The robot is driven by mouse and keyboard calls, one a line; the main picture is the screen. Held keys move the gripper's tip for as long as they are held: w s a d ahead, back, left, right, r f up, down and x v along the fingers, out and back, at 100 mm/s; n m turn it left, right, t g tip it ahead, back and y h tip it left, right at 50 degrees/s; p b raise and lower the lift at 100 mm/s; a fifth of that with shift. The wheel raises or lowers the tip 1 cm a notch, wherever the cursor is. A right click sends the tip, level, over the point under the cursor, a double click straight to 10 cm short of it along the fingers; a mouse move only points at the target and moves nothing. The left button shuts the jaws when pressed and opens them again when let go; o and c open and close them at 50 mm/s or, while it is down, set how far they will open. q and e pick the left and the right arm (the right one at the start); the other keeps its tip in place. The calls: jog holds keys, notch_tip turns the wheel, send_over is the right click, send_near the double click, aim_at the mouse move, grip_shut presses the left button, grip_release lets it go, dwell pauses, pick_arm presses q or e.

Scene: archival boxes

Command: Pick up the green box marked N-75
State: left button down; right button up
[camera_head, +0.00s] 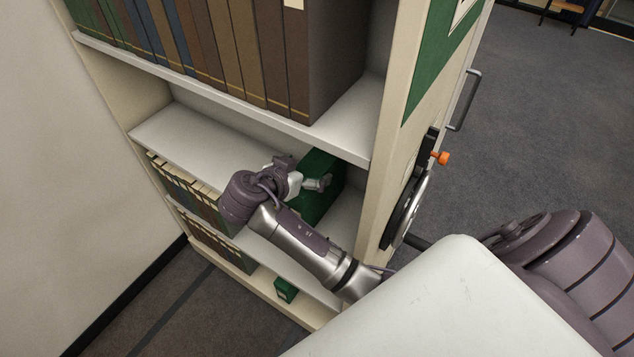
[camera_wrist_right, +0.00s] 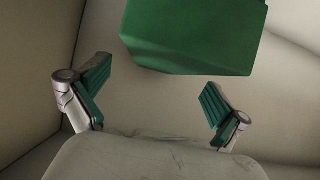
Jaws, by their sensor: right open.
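A green box (camera_head: 318,203) stands on the middle shelf, against the right side wall of the bookcase. My right gripper (camera_head: 303,181) is at this box and partly covers it. In the right wrist view the green box (camera_wrist_right: 195,32) fills the upper middle, just beyond the fingertips of the open right gripper (camera_wrist_right: 155,95). Nothing shows between the fingers, and a gap separates them from the box. No marking can be read on the box. A smaller green box (camera_head: 286,290) sits on the lowest level; its marking is also unreadable. My left gripper is out of view.
Tall bound volumes (camera_head: 215,45) fill the top shelf above my right arm. Rows of dark books (camera_head: 190,190) stand at the left on lower levels. The bookcase's right end panel (camera_head: 400,135) carries a handwheel (camera_head: 406,212) with an orange knob (camera_head: 441,158). The middle shelf's left part (camera_head: 190,140) is bare.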

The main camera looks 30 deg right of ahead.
aim_at(314, 165)
jog(key=shift+w+d+p, duration=0.1)
jog(key=shift+d+p, duration=0.1)
jog(key=shift+p, duration=0.1)
jog(key=p+x, duration=0.2)
jog(key=x, duration=0.2)
jog(key=shift+a+f+p, duration=0.1)
jog(key=shift+a+p, duration=0.05)
jog(key=shift+p, duration=0.2)
jog(key=shift+w+d+f, duration=0.2)
jog(key=shift+d+f, duration=0.1)
jog(key=shift+a+r, duration=0.1)
jog(key=shift+a, duration=0.15)
jog(key=c, duration=1.8)
jog(key=shift+c, duration=0.3)
jog(key=shift+d, duration=0.1)
